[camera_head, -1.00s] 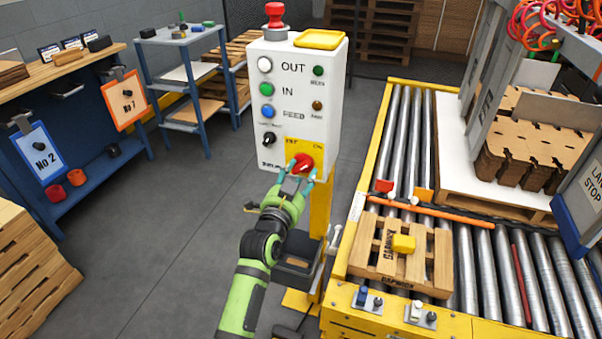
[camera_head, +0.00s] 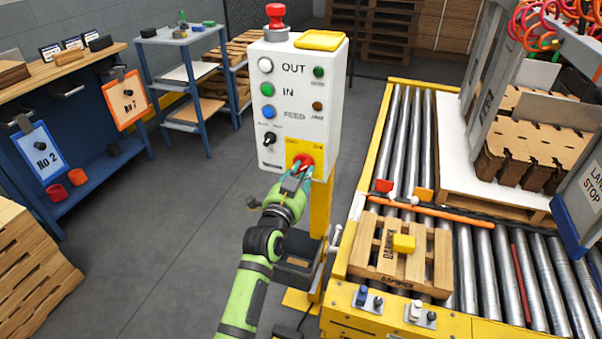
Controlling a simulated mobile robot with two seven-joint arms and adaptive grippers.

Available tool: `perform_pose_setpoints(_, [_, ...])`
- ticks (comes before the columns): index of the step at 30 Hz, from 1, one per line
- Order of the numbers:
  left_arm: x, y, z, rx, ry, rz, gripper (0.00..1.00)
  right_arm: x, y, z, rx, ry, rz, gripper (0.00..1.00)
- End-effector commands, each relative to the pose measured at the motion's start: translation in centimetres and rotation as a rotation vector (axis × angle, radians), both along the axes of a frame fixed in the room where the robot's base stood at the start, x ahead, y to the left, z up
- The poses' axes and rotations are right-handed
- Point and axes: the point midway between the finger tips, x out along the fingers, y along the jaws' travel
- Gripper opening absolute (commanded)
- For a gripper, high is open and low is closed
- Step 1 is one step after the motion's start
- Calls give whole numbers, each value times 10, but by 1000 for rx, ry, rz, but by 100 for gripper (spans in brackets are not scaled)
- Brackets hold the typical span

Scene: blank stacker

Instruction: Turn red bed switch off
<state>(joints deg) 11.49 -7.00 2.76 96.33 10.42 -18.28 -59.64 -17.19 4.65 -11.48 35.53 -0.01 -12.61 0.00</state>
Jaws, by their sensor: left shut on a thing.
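The red bed switch (camera_head: 306,160) is a red rotary knob on a yellow plate (camera_head: 319,147) at the lower right of the white control box (camera_head: 328,100). My left gripper (camera_head: 300,172) reaches up from below, with its teal fingertips on either side of the knob, shut on it. The fingers hide part of the knob, so its exact angle is hard to tell. The labels on the yellow plate are too small to read. My right gripper is not in view.
The control box also carries white, green and blue buttons, a black selector (camera_head: 270,139) and a red mushroom button (camera_head: 275,14) on top. A roller conveyor (camera_head: 405,130) with a small wooden pallet (camera_head: 375,262) stands at the right. The grey floor at left is clear.

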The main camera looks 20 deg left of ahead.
Motion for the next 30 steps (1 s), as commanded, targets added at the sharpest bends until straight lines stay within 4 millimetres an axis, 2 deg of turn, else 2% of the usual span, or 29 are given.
perform_pose_setpoints(8, [0,0,5,-179,7,-1,0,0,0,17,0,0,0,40])
perform_pose_setpoints(30, [0,4,8,-879,30,0,0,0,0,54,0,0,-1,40])
